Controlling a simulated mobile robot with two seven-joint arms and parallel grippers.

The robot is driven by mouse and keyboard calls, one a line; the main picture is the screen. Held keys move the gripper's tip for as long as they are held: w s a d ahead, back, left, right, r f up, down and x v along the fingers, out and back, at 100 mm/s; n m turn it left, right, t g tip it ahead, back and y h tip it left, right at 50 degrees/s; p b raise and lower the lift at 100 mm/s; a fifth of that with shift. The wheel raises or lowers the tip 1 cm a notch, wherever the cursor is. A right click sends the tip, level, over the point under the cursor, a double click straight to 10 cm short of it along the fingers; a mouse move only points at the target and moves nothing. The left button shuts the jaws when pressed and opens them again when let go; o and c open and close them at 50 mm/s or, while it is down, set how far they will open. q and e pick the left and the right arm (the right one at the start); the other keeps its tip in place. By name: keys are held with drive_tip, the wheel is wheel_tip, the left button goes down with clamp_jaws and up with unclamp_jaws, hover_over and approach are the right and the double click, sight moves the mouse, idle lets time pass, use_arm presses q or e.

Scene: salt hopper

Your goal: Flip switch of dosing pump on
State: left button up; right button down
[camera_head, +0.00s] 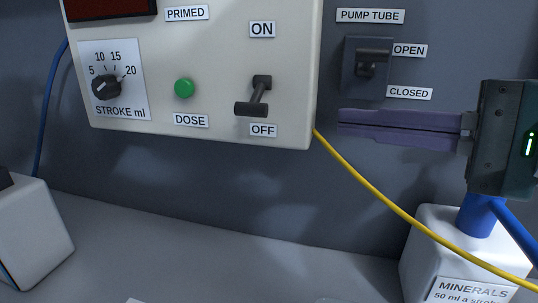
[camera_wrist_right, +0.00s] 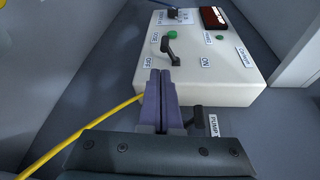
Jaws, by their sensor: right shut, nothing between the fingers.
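The dosing pump (camera_head: 215,70) is a pale box on the dark wall, with ON and OFF labels. Its switch (camera_head: 257,97) is a dark lever tilted down towards OFF. The lever also shows in the right wrist view (camera_wrist_right: 171,50), ahead of the fingers. My right gripper (camera_head: 342,123) is shut and empty, its purple fingers pointing left just right of the box's lower right edge, apart from the lever. The same fingers show in the right wrist view (camera_wrist_right: 157,75). My left gripper is not in view.
The pump tube lever (camera_head: 372,58) sits on the wall above my right fingers, near its OPEN label. A stroke dial (camera_head: 106,87) and green dose button (camera_head: 184,88) are left of the switch. A yellow cable (camera_head: 375,188) runs below the fingers to the lower right. A white MINERALS container (camera_head: 425,250) stands there.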

sight(251, 109)
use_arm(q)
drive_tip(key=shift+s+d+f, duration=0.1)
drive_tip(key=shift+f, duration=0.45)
use_arm(e)
drive_tip(key=shift+w+d+y, duration=0.15)
drive_tip(key=shift+w+y, duration=0.1)
drive_tip(key=shift+y, duration=0.05)
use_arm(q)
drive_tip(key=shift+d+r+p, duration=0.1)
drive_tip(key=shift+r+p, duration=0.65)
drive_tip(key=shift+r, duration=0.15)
use_arm(e)
drive_tip(key=x, duration=1)
